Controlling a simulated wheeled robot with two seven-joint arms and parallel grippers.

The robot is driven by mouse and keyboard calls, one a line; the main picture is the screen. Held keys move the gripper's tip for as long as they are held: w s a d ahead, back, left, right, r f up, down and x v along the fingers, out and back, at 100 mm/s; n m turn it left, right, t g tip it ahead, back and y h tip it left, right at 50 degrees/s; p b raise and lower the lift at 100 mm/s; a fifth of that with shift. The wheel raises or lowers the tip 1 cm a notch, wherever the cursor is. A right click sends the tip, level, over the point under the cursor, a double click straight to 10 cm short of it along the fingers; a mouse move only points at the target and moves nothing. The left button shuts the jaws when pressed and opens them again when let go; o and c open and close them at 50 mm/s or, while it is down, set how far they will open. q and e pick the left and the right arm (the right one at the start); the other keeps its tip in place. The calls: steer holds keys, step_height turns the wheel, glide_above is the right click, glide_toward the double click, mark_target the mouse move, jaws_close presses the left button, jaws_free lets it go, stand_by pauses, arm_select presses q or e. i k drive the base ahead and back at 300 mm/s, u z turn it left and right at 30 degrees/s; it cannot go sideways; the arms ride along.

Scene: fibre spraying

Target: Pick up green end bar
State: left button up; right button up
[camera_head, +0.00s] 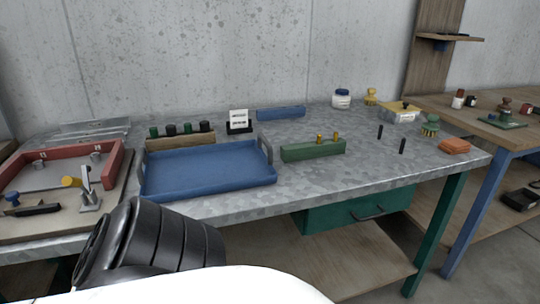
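The green end bar (313,151) lies on the metal worktable, right of the blue tray (208,171) and close to its right handle. It is a long block with two small brass-coloured knobs standing at its right half. Nothing holds it. Neither of my grippers shows in this view, so their state is hidden.
A blue bar (281,113) lies behind, with a small white sign (238,121) beside it. Two thin black upright pieces (380,131) and an orange stack (455,146) are to the right. A red frame (50,154) is at left. Table around the green bar's front is clear.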

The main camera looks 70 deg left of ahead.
mark_target(309, 150)
steer(key=z, duration=0.05)
steer(key=k, duration=0.1)
steer(key=u, duration=1.25)
